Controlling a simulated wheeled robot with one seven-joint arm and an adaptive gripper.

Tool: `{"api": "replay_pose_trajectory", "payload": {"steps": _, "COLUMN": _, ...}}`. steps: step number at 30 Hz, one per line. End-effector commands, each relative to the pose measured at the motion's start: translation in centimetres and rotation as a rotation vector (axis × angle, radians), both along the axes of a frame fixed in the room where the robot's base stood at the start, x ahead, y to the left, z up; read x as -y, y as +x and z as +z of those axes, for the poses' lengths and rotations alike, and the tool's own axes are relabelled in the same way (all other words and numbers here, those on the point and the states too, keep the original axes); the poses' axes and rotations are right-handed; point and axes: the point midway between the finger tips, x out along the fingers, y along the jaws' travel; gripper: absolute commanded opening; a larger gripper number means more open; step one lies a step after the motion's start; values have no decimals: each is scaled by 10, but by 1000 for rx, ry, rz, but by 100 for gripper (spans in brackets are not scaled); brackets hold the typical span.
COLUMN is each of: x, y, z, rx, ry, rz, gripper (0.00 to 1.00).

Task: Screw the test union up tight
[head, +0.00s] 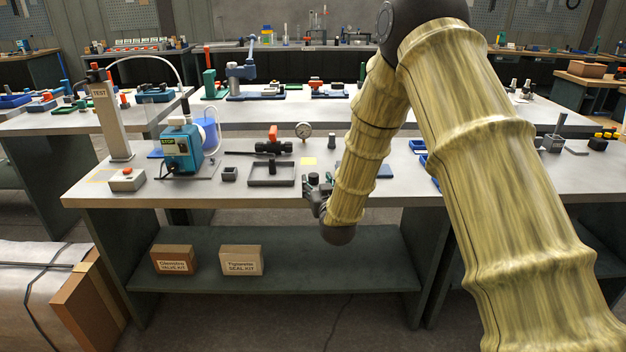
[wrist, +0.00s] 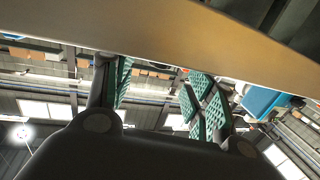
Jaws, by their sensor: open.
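I cannot tell the test union apart for certain at this size. A grey post marked TEST (head: 110,120) stands at the left of the bench, with a clear hose arching from its top. My gripper (head: 316,188) is at the bench's front edge, right of the black tray. In the wrist view its green-padded fingers (wrist: 160,92) are apart with nothing held between them.
A blue pump (head: 182,148) with a STOP label and a box with a red button (head: 127,179) stand at left. A black tray (head: 271,174) lies near the front. In the wrist view a tan edge (wrist: 200,35) crosses close beyond the fingers.

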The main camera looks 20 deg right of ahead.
Motion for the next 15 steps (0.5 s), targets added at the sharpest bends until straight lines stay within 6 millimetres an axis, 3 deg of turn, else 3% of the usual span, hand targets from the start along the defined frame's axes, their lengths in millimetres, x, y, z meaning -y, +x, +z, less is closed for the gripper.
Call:
{"api": "replay_pose_trajectory", "payload": {"steps": 9, "x": 4, "y": 39, "z": 0, "rx": 1, "ry": 0, "rz": 0, "gripper": 55}}
{"api": "replay_pose_trajectory", "payload": {"steps": 15, "x": 4, "y": 44, "z": 0, "rx": 0, "ry": 0, "rz": 0, "gripper": 55}}
